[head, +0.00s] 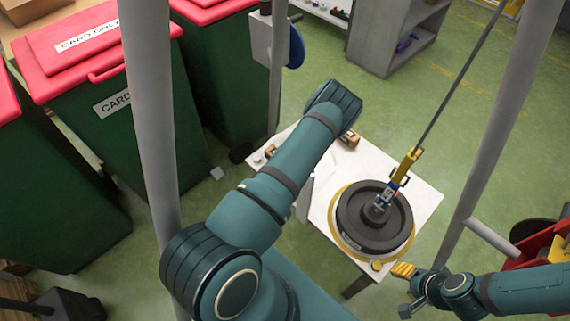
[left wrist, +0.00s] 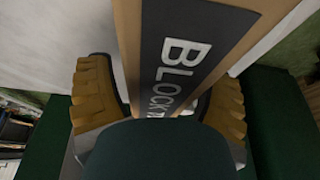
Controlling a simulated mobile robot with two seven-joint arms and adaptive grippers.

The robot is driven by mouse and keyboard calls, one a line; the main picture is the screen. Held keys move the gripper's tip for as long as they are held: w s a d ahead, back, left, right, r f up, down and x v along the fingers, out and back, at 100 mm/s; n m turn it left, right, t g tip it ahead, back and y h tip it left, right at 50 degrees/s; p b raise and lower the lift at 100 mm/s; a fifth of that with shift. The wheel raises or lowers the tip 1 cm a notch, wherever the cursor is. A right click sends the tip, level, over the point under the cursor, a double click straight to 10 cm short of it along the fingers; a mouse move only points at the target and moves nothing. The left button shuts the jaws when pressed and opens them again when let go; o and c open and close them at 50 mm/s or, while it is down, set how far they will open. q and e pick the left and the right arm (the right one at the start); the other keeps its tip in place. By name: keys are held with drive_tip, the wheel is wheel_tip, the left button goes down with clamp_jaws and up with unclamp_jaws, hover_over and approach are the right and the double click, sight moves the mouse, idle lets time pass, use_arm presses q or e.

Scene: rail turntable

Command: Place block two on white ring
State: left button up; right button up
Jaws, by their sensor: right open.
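A wooden block (left wrist: 210,55) with a dark label reading "BLOCK" fills the left wrist view; its number is hidden. It stands between the two yellow fingers of my left gripper (left wrist: 165,105), and I cannot tell whether both press on it. In the head view my left wrist hides this gripper; a brown block (head: 350,138) shows beside it over the white table. My right gripper (head: 404,290) is open and empty at the lower right, off the table's front corner. I cannot make out a white ring; a dark round turntable (head: 350,222) with a yellow rim sits on the table.
A rod with a yellow end piece (head: 408,163) reaches down to the turntable's hub. The white table (head: 425,195) has small items at its left edge. Green bins (head: 125,140) with red lids stand at left. Grey posts rise on both sides.

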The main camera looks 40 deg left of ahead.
use_arm(q)
drive_tip(key=shift+r, duration=0.1)
drive_tip(key=p+v, duration=0.2)
drive_tip(key=v, duration=1)
drive_tip(key=shift+p, duration=0.4)
